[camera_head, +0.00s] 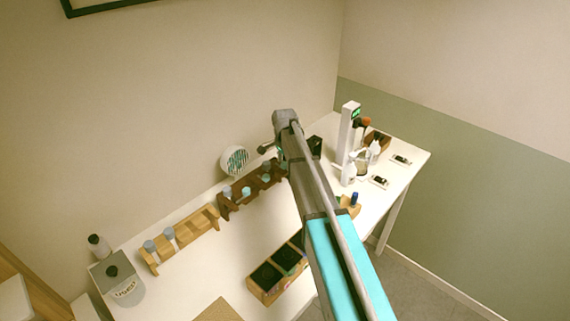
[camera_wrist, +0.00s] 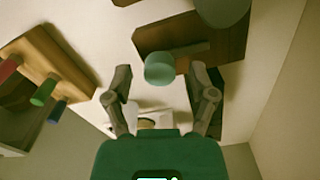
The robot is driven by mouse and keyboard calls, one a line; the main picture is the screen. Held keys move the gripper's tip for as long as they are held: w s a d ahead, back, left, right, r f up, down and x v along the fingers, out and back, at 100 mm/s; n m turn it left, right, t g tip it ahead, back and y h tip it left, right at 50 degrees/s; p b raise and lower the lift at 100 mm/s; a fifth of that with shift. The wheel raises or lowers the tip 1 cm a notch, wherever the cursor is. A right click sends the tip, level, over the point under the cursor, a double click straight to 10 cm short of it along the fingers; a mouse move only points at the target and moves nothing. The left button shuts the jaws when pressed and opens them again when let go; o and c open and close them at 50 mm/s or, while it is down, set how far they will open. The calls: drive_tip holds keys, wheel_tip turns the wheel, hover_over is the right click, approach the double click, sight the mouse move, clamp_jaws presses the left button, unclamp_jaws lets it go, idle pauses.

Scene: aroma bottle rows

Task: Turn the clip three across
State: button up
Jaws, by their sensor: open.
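I cannot make out a clip for certain in either view. In the head view, a dark wooden rack (camera_head: 228,209) holds several pale blue-green-topped bottles, partly hidden by my arm. A light wooden rack (camera_head: 206,222) with pale-topped bottles stands to its left. My gripper (camera_wrist: 160,74) is open in the wrist view, its fingers spread either side of a round pale green piece (camera_wrist: 159,69) by a dark wooden rack (camera_wrist: 220,40). Whether the fingers touch it I cannot tell. A light wooden rack (camera_wrist: 48,55) with red, green and blue pieces shows at left.
A wooden box (camera_head: 256,291) with dark compartments sits at the front of the white table (camera_head: 195,275). A canister marked USED (camera_head: 125,289) stands at left. A white post (camera_head: 346,135) with a green display and a white bottle (camera_head: 349,174) stand at right.

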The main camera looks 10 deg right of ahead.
clamp_jaws()
drive_tip(key=shift+n, duration=0.4)
drive_tip(key=n, duration=0.3)
drive_tip(key=shift+w, duration=0.1)
drive_tip(key=n, duration=0.9)
drive_tip(key=shift+w+n, duration=0.1)
drive_tip(key=shift+n, duration=0.2)
drive_tip(key=shift+a+n, duration=0.1)
drive_tip(key=shift+n, duration=2.2)
